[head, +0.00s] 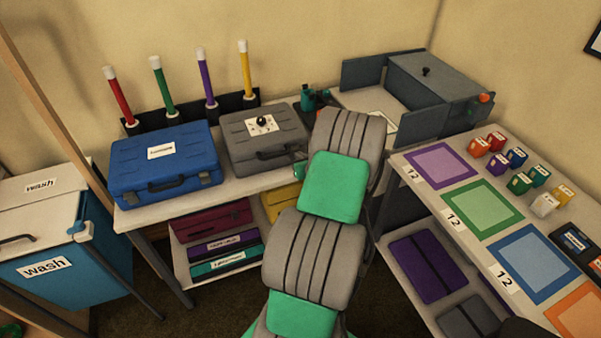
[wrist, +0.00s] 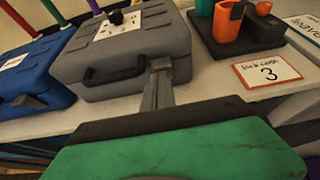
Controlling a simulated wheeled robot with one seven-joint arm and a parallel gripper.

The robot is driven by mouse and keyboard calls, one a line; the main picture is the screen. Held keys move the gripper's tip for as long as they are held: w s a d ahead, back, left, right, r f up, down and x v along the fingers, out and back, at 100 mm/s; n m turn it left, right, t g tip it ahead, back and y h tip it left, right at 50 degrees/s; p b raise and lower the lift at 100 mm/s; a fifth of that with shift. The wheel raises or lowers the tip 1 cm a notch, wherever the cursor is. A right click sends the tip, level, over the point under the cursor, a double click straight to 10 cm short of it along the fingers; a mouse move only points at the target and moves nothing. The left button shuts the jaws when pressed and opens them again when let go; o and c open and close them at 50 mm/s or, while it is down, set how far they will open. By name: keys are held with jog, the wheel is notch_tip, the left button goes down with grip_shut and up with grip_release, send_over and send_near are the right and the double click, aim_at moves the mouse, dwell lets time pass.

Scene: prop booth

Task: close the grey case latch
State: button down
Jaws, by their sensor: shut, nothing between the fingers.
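The grey case (head: 265,150) stands on the white table, its lid looking down flat. It has a dark front handle (wrist: 115,76) and a black knob on a white plate (head: 261,124) on top. In the wrist view the grey case (wrist: 140,45) fills the upper left. My gripper (wrist: 160,66) is shut and empty, its fingertips at the right end of the case's front. I cannot tell whether they touch it. No latch shows clearly; the fingers may hide it. In the head view my arm covers most of the gripper.
A blue case (head: 165,165) stands close left of the grey one. Colored sticks (head: 205,75) stand behind. A grey-blue box (head: 440,80) is at the back right.

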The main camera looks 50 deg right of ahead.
jog(key=shift+r+p, duration=0.65)
jog(key=shift+r, duration=0.15)
jog(key=shift+s, duration=0.1)
jog(key=s+a+r, duration=0.3)
jog(key=s+r, duration=0.2)
jog(key=r, duration=0.4)
jog(key=shift+s+a+r, duration=0.15)
jog(key=shift+s+r, duration=0.05)
jog(key=shift+r, duration=0.1)
